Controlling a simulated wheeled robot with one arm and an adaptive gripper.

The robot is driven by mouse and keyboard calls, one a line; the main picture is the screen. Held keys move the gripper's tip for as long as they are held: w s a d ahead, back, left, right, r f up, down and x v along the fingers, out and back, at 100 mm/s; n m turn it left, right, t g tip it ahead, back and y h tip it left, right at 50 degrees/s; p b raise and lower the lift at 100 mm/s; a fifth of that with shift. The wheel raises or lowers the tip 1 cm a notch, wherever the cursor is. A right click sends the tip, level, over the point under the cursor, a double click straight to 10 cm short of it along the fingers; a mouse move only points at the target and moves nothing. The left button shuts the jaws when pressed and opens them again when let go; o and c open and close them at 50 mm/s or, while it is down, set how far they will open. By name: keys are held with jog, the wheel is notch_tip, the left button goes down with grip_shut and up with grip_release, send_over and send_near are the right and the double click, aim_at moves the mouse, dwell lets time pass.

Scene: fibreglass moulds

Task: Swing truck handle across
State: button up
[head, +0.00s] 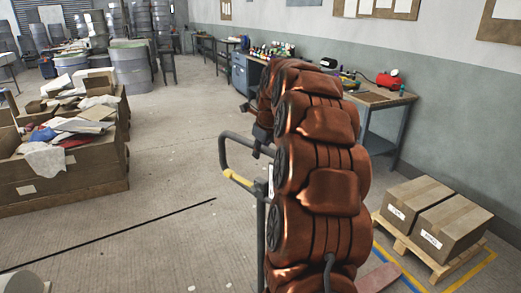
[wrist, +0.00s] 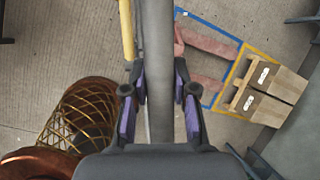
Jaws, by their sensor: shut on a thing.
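The truck handle (head: 223,155) is a grey tube loop with a yellow section, standing left of my copper arm in the head view. In the wrist view its grey bar (wrist: 159,60) runs upright through the middle, with a yellow length (wrist: 127,30) beside it. My gripper (wrist: 160,112) has its purple-padded fingers on either side of the grey bar and is shut on it. The truck's reddish forks (wrist: 211,42) lie low on the floor to the right. My arm hides part of the handle and most of the truck in the head view.
Two cardboard boxes (head: 445,229) sit on a wooden pallet (head: 437,265) at the right, by yellow and blue floor lines. A workbench (head: 378,98) stands along the wall. A large wooden crate (head: 75,178) of scraps is at the left. The middle floor (head: 170,165) is clear.

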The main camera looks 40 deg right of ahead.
aim_at(274, 152)
grip_shut()
jog(key=s+n, duration=0.1)
jog(key=s+n+y+b, duration=0.1)
jog(key=shift+d+n, duration=0.15)
jog(key=shift+n, duration=0.25)
jog(key=shift+s+d, duration=0.1)
jog(key=shift+s, duration=0.1)
jog(key=shift+f, duration=0.1)
jog(key=shift+s+d+n+y, duration=0.3)
jog(key=shift+s+n, duration=0.25)
jog(key=shift+n, duration=0.25)
jog(key=shift+s+d+n+y, duration=0.15)
jog(key=shift+s+n+y, duration=0.3)
jog(key=shift+n, duration=0.35)
